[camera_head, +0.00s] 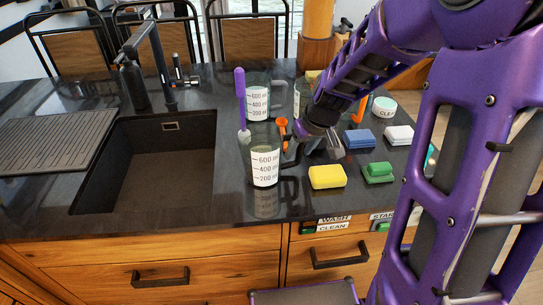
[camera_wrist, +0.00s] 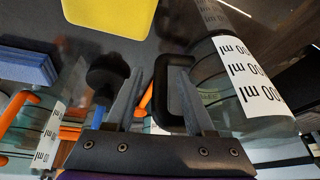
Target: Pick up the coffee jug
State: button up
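A clear glass jug (camera_head: 263,152) with a white measuring label stands upright near the front of the counter, right of the sink. Its dark handle (camera_head: 290,157) points right, toward my gripper (camera_head: 325,147). In the wrist view my gripper (camera_wrist: 162,88) is open. The jug's black handle (camera_wrist: 175,88) appears between the two fingers, nearer the right one. I cannot tell whether a finger touches it. The jug body (camera_wrist: 245,85) fills the right of that view. Two similar jugs stand behind, one at the back (camera_head: 257,98) and one partly hidden by my arm (camera_head: 302,98).
A yellow sponge (camera_head: 327,177), a green block (camera_head: 377,172) and a blue sponge (camera_head: 359,139) lie right of the jug. The sink (camera_head: 150,175) is left. The counter's front edge is close.

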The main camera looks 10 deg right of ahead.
grip_shut()
dwell(1.2)
